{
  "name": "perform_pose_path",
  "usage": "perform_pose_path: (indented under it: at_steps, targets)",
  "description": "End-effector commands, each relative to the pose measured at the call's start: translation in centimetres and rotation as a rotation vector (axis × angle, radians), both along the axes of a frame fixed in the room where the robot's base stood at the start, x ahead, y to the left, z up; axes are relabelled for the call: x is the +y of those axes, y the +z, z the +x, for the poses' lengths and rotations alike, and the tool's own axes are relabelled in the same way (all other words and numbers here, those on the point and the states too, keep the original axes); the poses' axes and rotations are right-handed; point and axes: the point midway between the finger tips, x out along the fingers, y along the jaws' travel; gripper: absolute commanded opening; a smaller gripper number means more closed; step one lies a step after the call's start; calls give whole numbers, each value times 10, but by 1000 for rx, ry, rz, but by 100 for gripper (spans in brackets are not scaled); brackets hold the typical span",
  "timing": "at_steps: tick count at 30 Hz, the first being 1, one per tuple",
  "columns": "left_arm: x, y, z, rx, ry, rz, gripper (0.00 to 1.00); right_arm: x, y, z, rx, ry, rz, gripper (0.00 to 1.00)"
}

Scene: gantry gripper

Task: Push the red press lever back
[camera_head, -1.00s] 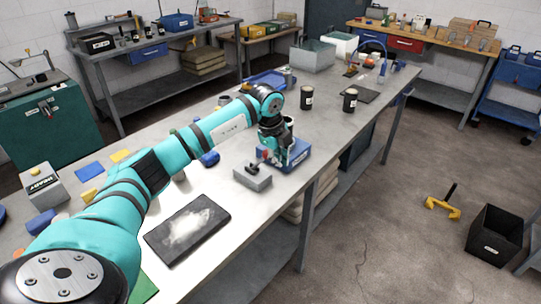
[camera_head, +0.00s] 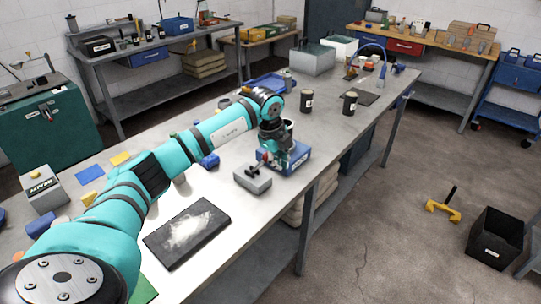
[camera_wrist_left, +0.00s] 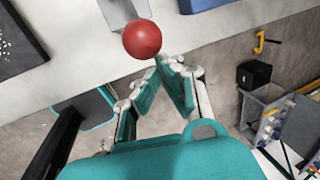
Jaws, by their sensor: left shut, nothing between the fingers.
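The red press lever shows as a round red knob (camera_wrist_left: 142,39) at the upper middle of the left wrist view. In the head view its small red end (camera_head: 264,157) rises above a grey block (camera_head: 256,182) on the metal workbench. My left gripper (camera_wrist_left: 158,66) is shut and empty, with its fingertips close beside the knob, just below and to the right of it in the wrist view. I cannot tell whether they touch. In the head view my left gripper (camera_head: 272,158) partly hides the lever. My right gripper is not in view.
A blue box (camera_head: 298,160) stands right beside the lever block. A dark plate with white powder (camera_head: 182,240) lies near the bench's front edge. Two black jars (camera_head: 306,100) stand farther along the bench. Bare bench surface (camera_head: 225,190) lies left of the block.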

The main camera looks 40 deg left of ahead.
Motion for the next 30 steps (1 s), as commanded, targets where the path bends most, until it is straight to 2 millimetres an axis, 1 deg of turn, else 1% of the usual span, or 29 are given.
perform_pose_path:
  at_steps: [11,30]
  targets:
    - [3,0,0,0,1,1,0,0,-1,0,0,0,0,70]
    - [49,-2,3,5,5,3,0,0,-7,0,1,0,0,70]
